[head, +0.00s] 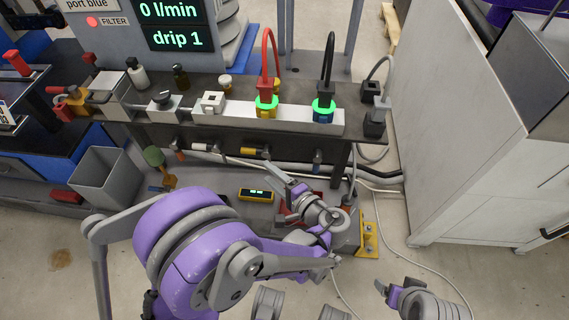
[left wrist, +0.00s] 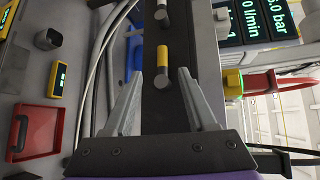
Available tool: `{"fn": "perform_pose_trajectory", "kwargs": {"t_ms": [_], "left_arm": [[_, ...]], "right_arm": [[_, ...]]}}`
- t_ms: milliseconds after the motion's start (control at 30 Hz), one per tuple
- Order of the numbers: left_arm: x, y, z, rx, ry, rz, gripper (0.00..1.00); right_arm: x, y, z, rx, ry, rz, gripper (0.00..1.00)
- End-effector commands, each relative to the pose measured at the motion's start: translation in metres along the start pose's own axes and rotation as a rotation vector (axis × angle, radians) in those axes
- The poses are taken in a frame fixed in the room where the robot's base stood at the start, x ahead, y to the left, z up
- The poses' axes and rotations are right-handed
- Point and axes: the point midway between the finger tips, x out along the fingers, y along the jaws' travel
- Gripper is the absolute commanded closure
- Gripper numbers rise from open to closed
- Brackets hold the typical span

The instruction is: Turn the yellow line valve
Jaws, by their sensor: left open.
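The yellow line valve (head: 255,152) is a short yellow handle with a dark end, on the front of the bench below its top edge. In the left wrist view the yellow valve (left wrist: 162,60) lies between and just beyond the tips of my left gripper (left wrist: 160,76). The left gripper is open and empty, its fingers on either side of the handle with gaps. In the head view my left gripper (head: 279,187) is below and right of the valve. My right gripper (head: 396,286) is low at the right, away from the bench; its jaw opening is unclear.
A white-handled valve (head: 205,147) sits left of the yellow one, and a blue-grey one (head: 317,157) right. Red and black hoses (head: 328,60) rise from the bench. A yellow meter (head: 256,195) and red tray (left wrist: 38,133) lie below. A grey cabinet (head: 470,140) stands right. Display reads 0 l/min.

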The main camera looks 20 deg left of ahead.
Motion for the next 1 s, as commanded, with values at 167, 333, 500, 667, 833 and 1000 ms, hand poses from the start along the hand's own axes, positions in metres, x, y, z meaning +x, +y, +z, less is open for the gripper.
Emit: {"fn": "perform_pose_trajectory", "kwargs": {"t_ms": [167, 333, 500, 667, 833, 1000], "left_arm": [[-0.003, 0.008, -0.011, 0.008, -0.001, -0.075, 0.43], [0.017, 0.005, -0.010, 0.007, -0.005, -0.079, 0.43], [0.051, 0.003, -0.009, 0.007, -0.006, -0.078, 0.43], [0.079, 0.000, -0.010, 0.007, -0.004, -0.077, 0.43], [0.097, -0.001, -0.010, 0.007, -0.002, -0.077, 0.43], [0.103, -0.002, -0.011, 0.007, 0.000, -0.077, 0.43]], "right_arm": [[0.011, 0.000, 0.003, 0.000, -0.004, 0.000, 0.19], [0.013, 0.000, 0.004, 0.000, -0.004, 0.000, 0.19], [0.017, 0.000, 0.005, 0.000, -0.006, 0.000, 0.19], [0.021, 0.000, 0.006, 0.000, -0.007, 0.000, 0.19], [0.023, 0.000, 0.007, 0.000, -0.008, 0.000, 0.19], [0.024, 0.000, 0.007, 0.000, -0.008, 0.000, 0.19]]}}
